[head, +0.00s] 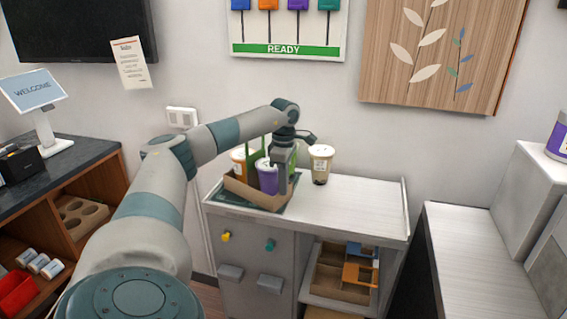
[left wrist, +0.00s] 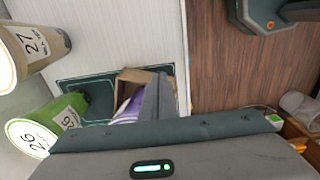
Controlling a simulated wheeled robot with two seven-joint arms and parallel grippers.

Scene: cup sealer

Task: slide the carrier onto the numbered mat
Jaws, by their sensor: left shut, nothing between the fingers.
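The brown cardboard carrier (head: 240,192) sits on the counter's left part, holding a purple cup (head: 267,178) and an orange cup (head: 238,157). A dark green mat (head: 218,196) shows around and under it; its number is not readable. In the left wrist view the carrier (left wrist: 137,75) lies over part of the mat (left wrist: 75,88), with the purple cup (left wrist: 128,108) partly hidden. My left gripper (head: 283,205) points down at the carrier's right side, shut and empty; contact with the carrier is unclear. My right gripper is out of view.
A cup labelled 27 (head: 321,165) stands on the counter right of the carrier. A green cup labelled 26 (left wrist: 45,125) shows in the left wrist view. The counter's right part (head: 365,205) is clear. Its front edge (left wrist: 187,50) is close to the carrier.

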